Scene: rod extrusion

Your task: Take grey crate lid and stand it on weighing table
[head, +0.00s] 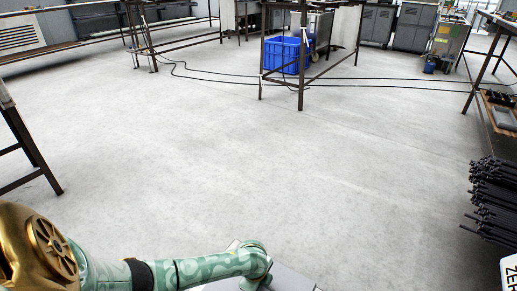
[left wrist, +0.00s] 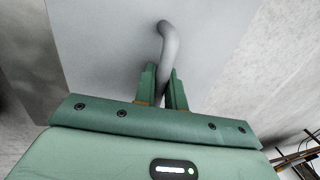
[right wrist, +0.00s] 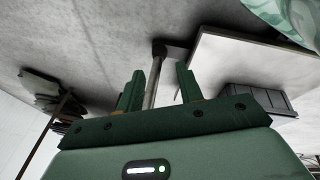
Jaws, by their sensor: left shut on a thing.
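The grey crate lid (left wrist: 105,45) fills much of the left wrist view as a flat pale panel with a bent grey handle (left wrist: 168,42). My left gripper (left wrist: 163,85) is shut on this handle. In the head view, my left arm reaches to the bottom middle, where part of a grey panel (head: 290,281) shows below the wrist; the fingers are hidden there. My right gripper (right wrist: 160,85) shows only in its own wrist view, open, with a gap between its fingers. A grey post shows beyond that gap. I cannot tell which thing is the weighing table.
In the right wrist view, a pale slab (right wrist: 235,68) and a dark grey ribbed box (right wrist: 257,98) are close by on the right. In the head view, dark rods (head: 494,205) are stacked at right and a blue bin (head: 284,54) stands far back. The middle floor is clear.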

